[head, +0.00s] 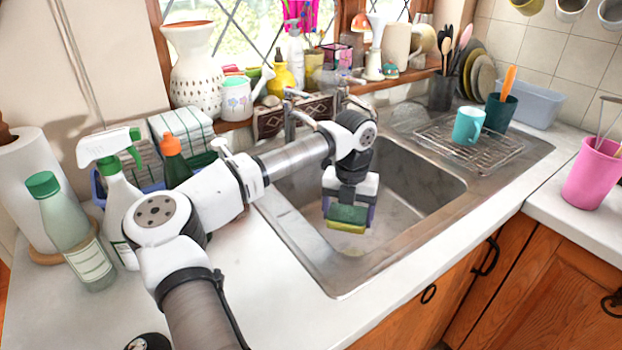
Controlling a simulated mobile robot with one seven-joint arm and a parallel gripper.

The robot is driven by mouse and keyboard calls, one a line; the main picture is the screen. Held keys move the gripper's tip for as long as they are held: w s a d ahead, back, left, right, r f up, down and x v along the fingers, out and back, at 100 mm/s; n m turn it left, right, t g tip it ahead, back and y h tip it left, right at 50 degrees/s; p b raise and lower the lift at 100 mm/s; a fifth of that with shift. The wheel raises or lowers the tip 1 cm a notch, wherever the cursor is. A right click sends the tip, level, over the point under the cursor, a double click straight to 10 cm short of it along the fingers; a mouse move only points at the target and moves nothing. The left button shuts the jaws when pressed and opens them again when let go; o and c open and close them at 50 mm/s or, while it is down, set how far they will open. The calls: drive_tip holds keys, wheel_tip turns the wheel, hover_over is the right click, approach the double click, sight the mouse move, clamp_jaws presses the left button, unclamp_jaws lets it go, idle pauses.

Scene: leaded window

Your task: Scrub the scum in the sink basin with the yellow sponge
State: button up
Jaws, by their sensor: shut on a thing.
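My gripper (349,204) is shut on the yellow sponge (346,226), which has a green upper layer and a yellow lower edge. My gripper points down and holds the sponge inside the sink basin (425,180), over its left-middle part. I cannot tell whether the sponge touches the basin floor. A faint yellowish patch of scum (352,249) shows on the floor just below the sponge. The sponge and gripper hide part of the floor, and my arm crosses the basin's left rim.
The tap (290,122) stands behind the basin, close to my arm. A wire rack (470,145) with a teal mug (468,125) sits on the drainer at right. A spray bottle (118,190) and a green-capped bottle (72,232) stand at left. The front counter is clear.

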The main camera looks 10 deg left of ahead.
drive_tip(key=n, duration=0.1)
hover_over(352, 257)
wheel_tip(352, 257, down, 5)
drive_tip(key=shift+f+b, duration=1.5)
drive_tip(key=shift+f, duration=1.7)
drive_tip(key=shift+f+b, duration=0.55)
drive_tip(key=shift+f, duration=0.05)
